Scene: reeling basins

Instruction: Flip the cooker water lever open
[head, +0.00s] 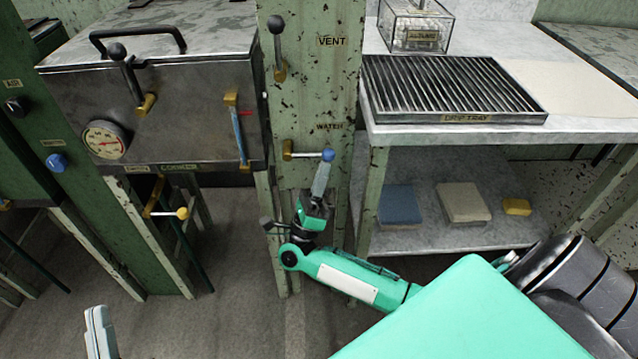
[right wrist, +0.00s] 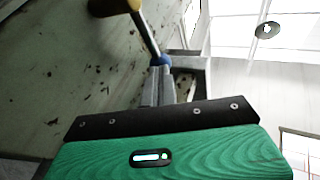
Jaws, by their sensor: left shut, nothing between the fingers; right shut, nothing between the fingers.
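The water lever (head: 307,154) is on the green post below the printed word WATER. It has a brass pivot on the left and lies about level, its blue knob (head: 328,155) pointing right. My right gripper (head: 324,168) is shut and empty, its fingertips right under the blue knob, touching or nearly so. In the right wrist view the blue knob (right wrist: 160,59) sits just beyond the fingertips (right wrist: 162,76). My left gripper (head: 97,318) is shut and empty at the lower left, far from the lever.
The vent lever (head: 279,48) with a black knob stands upright higher on the post. A drip tray (head: 450,88) lies on the right bench, with several blocks on the shelf below.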

